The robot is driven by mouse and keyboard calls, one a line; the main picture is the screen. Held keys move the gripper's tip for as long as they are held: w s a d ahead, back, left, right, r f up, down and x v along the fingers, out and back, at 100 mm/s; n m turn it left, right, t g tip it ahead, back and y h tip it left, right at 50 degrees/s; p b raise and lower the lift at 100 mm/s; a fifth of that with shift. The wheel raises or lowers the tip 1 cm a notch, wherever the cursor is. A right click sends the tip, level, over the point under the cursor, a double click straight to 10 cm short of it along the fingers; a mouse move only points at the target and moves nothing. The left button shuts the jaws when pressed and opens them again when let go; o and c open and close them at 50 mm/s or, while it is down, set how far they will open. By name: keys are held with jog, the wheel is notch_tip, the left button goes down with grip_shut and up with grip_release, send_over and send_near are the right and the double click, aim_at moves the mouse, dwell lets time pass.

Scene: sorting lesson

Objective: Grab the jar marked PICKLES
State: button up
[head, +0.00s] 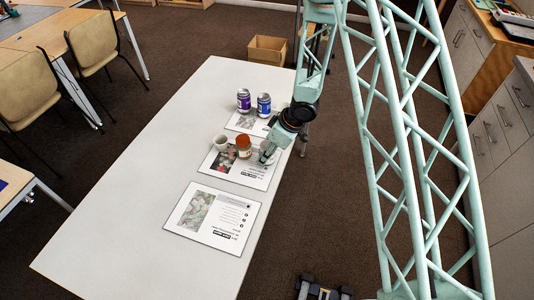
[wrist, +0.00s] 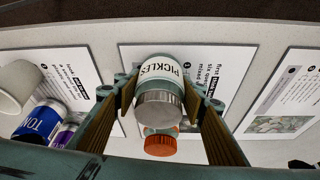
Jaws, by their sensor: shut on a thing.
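The jar marked PICKLES (wrist: 158,72) has a white label with dark letters and a grey metal lid, seen in the wrist view. My gripper (wrist: 158,98) has one finger on each side of it and is shut on it. In the head view my gripper (head: 268,152) is low over the right edge of the table, and the jar is mostly hidden by it there. I cannot tell whether the jar is lifted off the surface.
An orange-lidded jar (head: 243,147) stands close beside the gripper, with a white cup (head: 220,142) to its left. A purple can (head: 243,100) and a blue can (head: 263,105) stand farther back. Printed sheets (head: 212,217) lie on the white table (head: 130,210); its front left is clear.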

jog(key=shift+r, duration=0.15)
jog(key=shift+r+p, duration=0.8)
jog(key=shift+r, duration=0.75)
jog(key=shift+s+r, duration=0.1)
jog(key=shift+r, duration=0.05)
jog(key=shift+s+d+b, duration=0.3)
jog(key=shift+s, duration=0.65)
jog(key=s+d+r+b, duration=0.1)
jog(key=s+d, duration=0.3)
jog(key=s, duration=0.9)
jog(key=shift+d+r+b, duration=0.15)
jog(key=shift+r+b, duration=0.05)
jog(key=shift+b, duration=0.65)
